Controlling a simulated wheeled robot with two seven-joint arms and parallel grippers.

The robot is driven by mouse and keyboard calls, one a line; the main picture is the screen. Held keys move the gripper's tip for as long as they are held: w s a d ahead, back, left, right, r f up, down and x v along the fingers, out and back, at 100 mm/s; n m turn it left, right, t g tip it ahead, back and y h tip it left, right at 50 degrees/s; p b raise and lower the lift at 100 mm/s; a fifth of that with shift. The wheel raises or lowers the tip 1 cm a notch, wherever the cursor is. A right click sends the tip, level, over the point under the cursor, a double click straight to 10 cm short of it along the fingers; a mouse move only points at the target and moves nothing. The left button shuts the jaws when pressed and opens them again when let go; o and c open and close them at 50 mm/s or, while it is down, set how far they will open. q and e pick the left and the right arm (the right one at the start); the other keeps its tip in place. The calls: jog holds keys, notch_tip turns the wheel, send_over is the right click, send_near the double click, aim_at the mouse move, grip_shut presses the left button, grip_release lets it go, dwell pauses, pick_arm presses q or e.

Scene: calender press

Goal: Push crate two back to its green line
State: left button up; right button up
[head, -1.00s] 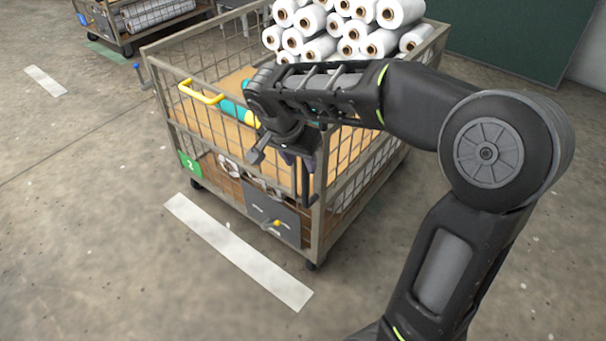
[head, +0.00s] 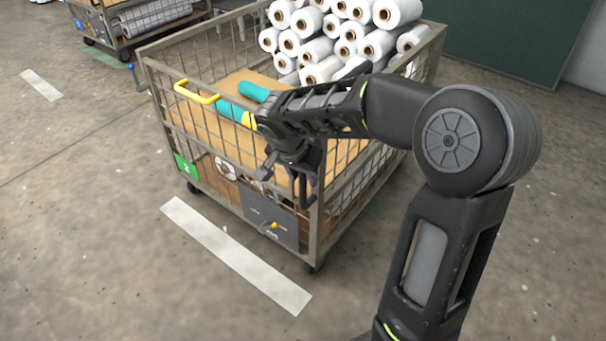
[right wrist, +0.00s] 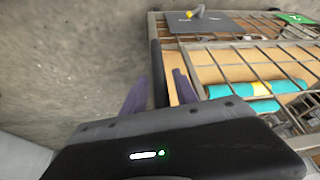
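Crate two (head: 321,225) is a wire-mesh cart with a green tag marked 2 (head: 186,166), standing in the middle of the head view. It holds white rolls and a tan board. My right gripper (head: 288,185) is at the crate's near corner. In the right wrist view its fingers (right wrist: 160,98) are apart, with a dark upright bar (right wrist: 155,70) at the crate's edge between them. I cannot tell whether they touch it. My left gripper is not in view.
A white floor strip (head: 235,255) lies in front of the crate. The crate carries a yellow handle (head: 197,92) and a grey panel with a yellow lever (head: 270,222). Another cart (head: 140,22) stands at back left, a dark green board (head: 515,40) at back right. Left floor is clear.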

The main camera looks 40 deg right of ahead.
grip_shut()
dwell(1.2)
